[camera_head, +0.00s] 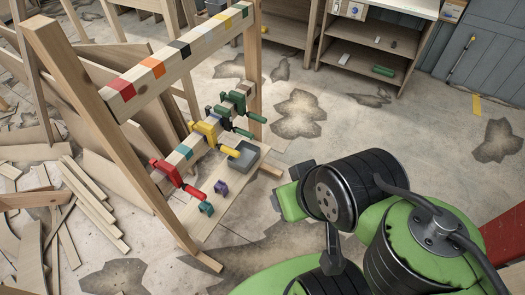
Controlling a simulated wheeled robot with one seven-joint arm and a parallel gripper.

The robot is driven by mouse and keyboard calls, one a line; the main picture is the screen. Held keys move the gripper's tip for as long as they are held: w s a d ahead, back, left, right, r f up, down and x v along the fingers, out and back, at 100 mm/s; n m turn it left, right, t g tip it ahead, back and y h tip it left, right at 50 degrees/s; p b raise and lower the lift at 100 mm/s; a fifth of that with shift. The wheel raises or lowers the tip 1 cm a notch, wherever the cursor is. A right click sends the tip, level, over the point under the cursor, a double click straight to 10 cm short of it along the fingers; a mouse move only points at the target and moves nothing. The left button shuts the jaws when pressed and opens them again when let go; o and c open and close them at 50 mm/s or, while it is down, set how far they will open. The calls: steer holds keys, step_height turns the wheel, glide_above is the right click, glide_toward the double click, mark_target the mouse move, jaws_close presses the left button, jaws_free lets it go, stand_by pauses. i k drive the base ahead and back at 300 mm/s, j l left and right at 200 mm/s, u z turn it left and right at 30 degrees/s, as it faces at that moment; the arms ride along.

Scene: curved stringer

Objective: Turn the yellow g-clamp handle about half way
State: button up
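The yellow g-clamp (207,131) is fixed on the lower rail of the wooden stand, between a red clamp on the near side and green clamps on the far side. Its yellow handle (229,151) sticks out to the right of the rail, above a grey open box. The handle's exact turn is too small to tell. Green and black links of my arm fill the lower right of the picture, apart from the clamps. I cannot make out my gripper's fingers in this view.
A red clamp (175,178) and several green clamps (225,113) sit close on either side. The grey box (243,157), a purple block (221,188) and a teal block (206,208) are on the lower board. Wood scraps lie left; the floor right of the stand is clear.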

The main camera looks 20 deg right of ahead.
mark_target(236, 154)
steer(key=i+j+u, duration=0.15)
steer(key=u, duration=0.2)
steer(key=i+j+u, duration=0.1)
steer(key=i+u, duration=0.2)
